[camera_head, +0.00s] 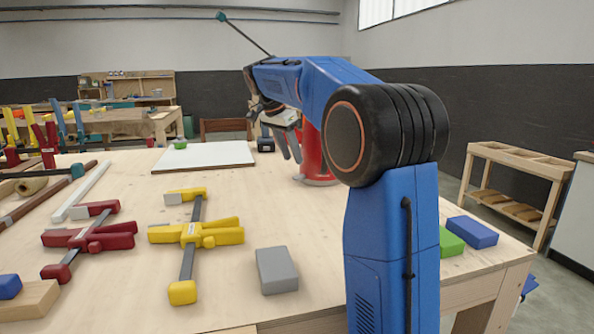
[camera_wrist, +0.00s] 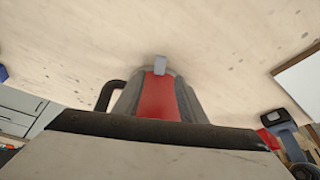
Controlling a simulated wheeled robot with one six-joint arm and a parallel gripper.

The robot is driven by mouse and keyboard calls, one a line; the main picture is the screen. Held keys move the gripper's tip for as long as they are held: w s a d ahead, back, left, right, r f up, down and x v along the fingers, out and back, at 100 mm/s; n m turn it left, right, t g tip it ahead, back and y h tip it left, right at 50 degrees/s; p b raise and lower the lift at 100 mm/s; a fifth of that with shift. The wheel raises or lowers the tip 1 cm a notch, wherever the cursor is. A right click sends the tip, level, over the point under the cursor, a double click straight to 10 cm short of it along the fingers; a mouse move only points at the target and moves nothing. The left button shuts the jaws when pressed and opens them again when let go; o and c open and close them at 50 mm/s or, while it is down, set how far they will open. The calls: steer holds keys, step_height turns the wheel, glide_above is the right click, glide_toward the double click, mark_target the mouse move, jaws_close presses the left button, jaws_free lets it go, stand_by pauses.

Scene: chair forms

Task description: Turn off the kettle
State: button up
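A red kettle (camera_head: 315,158) stands on the wooden table in the head view, partly hidden behind my arm. In the wrist view the kettle (camera_wrist: 158,98) fills the middle, with a red front between grey sides and a dark handle at its left. A small light-grey tab (camera_wrist: 160,64) shows at its far end; I cannot tell whether it is the switch. My gripper (camera_head: 287,146) points down just left of the kettle in the head view. Its fingers look grey and close together, but their gap is unclear. I cannot tell whether it touches the kettle.
A yellow clamp (camera_head: 195,234), a red clamp (camera_head: 92,238) and a grey block (camera_head: 276,270) lie nearer. A blue block (camera_head: 472,231) sits near the right edge.

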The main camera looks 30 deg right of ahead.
mark_target(300, 176)
steer(key=x, duration=0.6)
steer(key=shift+d+f, duration=0.1)
steer(key=shift+f, duration=0.1)
steer(key=shift+c, duration=0.4)
